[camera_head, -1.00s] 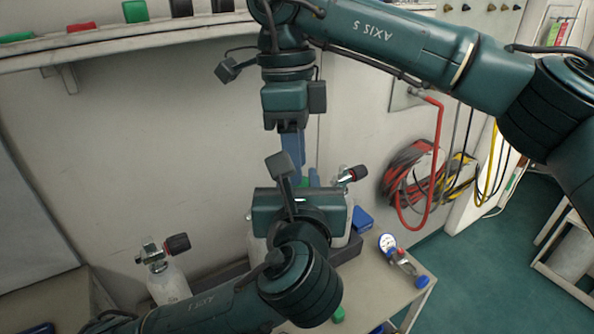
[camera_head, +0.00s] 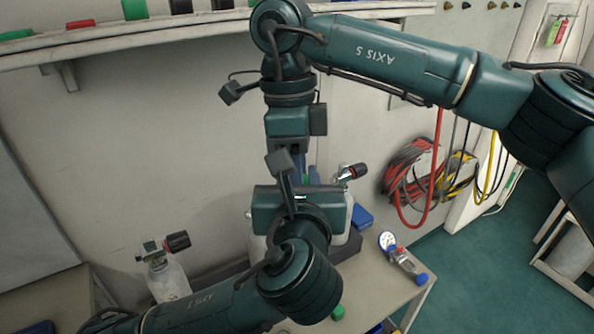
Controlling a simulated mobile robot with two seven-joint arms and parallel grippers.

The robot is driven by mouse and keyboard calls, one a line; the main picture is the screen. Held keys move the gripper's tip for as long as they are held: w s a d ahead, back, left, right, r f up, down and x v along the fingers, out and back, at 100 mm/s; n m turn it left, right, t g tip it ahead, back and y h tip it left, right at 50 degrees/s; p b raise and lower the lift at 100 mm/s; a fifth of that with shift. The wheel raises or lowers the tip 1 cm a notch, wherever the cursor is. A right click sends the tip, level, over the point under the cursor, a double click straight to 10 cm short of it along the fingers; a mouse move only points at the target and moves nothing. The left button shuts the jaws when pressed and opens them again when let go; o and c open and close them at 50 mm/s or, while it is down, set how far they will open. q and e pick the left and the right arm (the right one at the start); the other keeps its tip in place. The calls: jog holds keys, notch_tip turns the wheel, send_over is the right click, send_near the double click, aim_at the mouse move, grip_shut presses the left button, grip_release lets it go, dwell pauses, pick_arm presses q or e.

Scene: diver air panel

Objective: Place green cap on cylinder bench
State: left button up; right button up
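A small green cap-like piece (camera_head: 338,312) lies on the cylinder bench (camera_head: 375,290), just right of my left wrist. My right gripper (camera_head: 290,150) points down from above, just behind the left one. Its fingertips are mostly hidden, so I cannot tell whether either gripper holds anything.
A white cylinder with a valve (camera_head: 168,280) stands at left; another valve with a red-black knob (camera_head: 352,171) rises behind my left gripper. A gauge regulator (camera_head: 400,258) lies at the bench's right. A shelf (camera_head: 180,30) runs above. Hoses (camera_head: 412,170) hang on the wall.

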pick_arm(q)
jog(key=o, duration=1)
